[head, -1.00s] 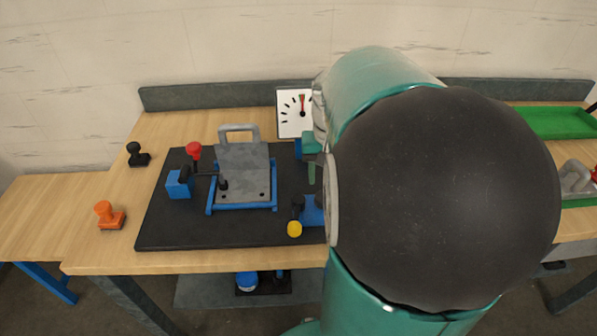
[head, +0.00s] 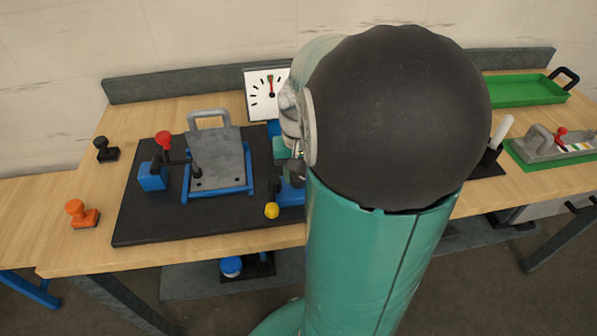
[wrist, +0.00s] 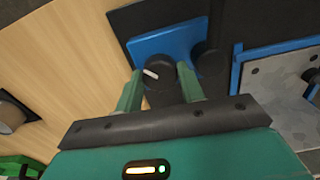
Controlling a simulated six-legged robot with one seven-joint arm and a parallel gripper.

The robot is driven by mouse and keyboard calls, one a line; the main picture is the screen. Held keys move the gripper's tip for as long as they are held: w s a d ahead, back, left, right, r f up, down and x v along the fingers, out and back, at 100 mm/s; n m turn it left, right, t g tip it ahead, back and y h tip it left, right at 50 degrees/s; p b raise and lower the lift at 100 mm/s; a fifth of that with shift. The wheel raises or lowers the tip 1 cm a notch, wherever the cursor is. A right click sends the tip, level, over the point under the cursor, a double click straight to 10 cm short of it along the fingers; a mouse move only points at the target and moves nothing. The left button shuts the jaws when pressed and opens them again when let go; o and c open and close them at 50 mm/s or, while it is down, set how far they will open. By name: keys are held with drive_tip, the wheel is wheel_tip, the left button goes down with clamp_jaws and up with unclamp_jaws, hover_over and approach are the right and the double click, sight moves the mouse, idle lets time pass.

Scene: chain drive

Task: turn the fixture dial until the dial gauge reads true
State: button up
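The fixture dial (wrist: 158,77) is a black knob with a white pointer line on a blue block (wrist: 165,45), seen in the wrist view. My gripper (wrist: 160,72) has one green finger on each side of the knob, and both appear to touch it. In the head view my arm hides most of the gripper and the dial. The dial gauge (head: 266,96) is a white square face with black ticks, standing at the back of the bench.
A black mat (head: 150,225) holds a grey plate fixture (head: 214,158) with blue rails, a red-knobbed clamp (head: 163,141) and a yellow knob (head: 271,211). Black (head: 106,150) and orange (head: 82,215) stamp-like pieces stand left. A green tray (head: 520,90) lies right.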

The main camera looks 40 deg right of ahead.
sight(298, 176)
drive_tip(key=shift+n, duration=1.8)
drive_tip(key=o, duration=0.7)
wheel_tip(298, 176, up, 14)
drive_tip(key=s+a+n+t, duration=0.2)
drive_tip(key=a, duration=0.9)
drive_tip(key=s+a+n+t, duration=0.1)
drive_tip(key=s+a+t, duration=0.1)
drive_tip(key=a, duration=0.9)
drive_tip(key=shift+s+a+f+n+t, duration=0.3)
drive_tip(key=shift+a+f+n+t, duration=0.15)
drive_tip(key=shift+t, duration=0.35)
